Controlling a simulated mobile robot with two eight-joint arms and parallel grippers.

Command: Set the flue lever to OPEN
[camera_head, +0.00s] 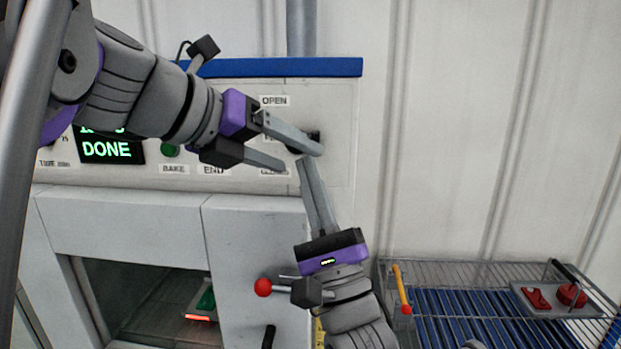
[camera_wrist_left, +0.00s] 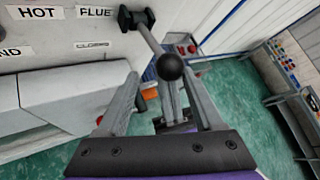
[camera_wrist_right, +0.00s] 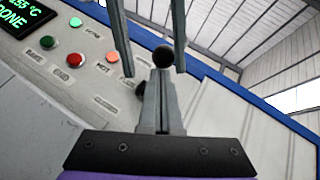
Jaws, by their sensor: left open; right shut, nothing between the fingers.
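The flue lever (camera_wrist_left: 152,40) is a grey rod with a black ball knob (camera_wrist_left: 170,67), on a black mount beside the FLUE label (camera_wrist_left: 95,12). In the head view the mount (camera_head: 314,136) is mostly hidden behind my fingers. The OPEN label (camera_head: 274,100) is above and the CLOSED label (camera_head: 274,171) below, partly covered. My left gripper (camera_head: 301,158) is open, its fingers either side of the knob in its wrist view; contact is unclear. My right gripper (camera_head: 305,163) is shut and empty, coming from below; its tips overlap the knob (camera_wrist_right: 163,56) in its wrist view. I cannot tell the lever's exact setting.
The oven panel has a display reading DONE (camera_head: 106,150) and a green button (camera_head: 169,150). Below is the oven opening (camera_head: 145,300) and a red-ended handle (camera_head: 263,288). A wire rack (camera_head: 450,268) with a tray (camera_head: 540,310) stands at the right.

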